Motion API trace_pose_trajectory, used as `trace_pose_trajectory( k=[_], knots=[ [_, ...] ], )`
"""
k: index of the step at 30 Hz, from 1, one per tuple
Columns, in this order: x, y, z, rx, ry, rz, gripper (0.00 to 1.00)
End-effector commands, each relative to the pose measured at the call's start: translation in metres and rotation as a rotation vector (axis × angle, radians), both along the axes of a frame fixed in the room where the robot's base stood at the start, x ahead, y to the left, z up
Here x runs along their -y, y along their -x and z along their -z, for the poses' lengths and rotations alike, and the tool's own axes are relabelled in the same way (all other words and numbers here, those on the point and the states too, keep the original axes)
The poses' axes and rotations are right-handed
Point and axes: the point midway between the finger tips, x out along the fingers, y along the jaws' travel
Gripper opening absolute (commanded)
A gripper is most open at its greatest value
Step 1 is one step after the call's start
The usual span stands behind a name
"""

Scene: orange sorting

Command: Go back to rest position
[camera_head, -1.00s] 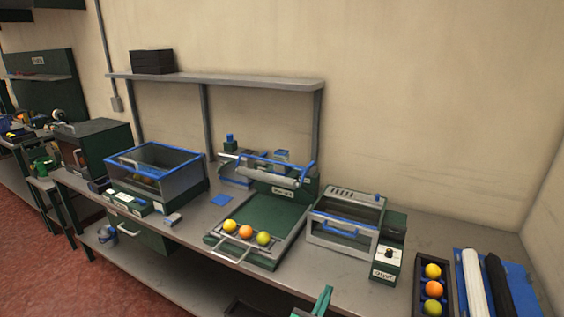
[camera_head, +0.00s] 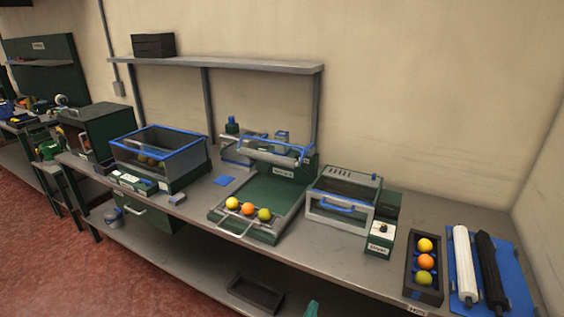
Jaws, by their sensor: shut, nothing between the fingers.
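A small green tip of my gripper (camera_head: 312,308) shows at the bottom edge of the view, in front of the workbench and low in the picture. It is shut and holds nothing that I can see. Most of the gripper and the arm are out of view. No fruit or device on the bench is touched by it.
The grey workbench (camera_head: 400,262) carries a green tray with a yellow, an orange and a green fruit (camera_head: 264,214), a blue-rimmed clear bin (camera_head: 160,155), a grey framed box (camera_head: 340,200) and a black rack (camera_head: 425,290) of fruits. A dark tray (camera_head: 256,294) lies on the lower shelf.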

Motion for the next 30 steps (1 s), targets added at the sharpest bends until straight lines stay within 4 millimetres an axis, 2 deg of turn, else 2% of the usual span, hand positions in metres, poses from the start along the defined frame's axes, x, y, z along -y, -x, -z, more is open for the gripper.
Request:
trace_pose_trajectory(
  k=[7, 15, 23, 30],
  knots=[
    [-0.038, 0.081, 0.042, 0.063, -0.435, -0.047, 0.0],
    [-0.073, 0.181, 0.059, 0.138, -0.986, -0.045, 0.0],
    [-0.092, 0.272, 0.047, 0.21, -1.506, 0.018, 0.0],
    [-0.1, 0.347, 0.016, 0.278, -1.972, 0.117, 0.0]
  ],
)
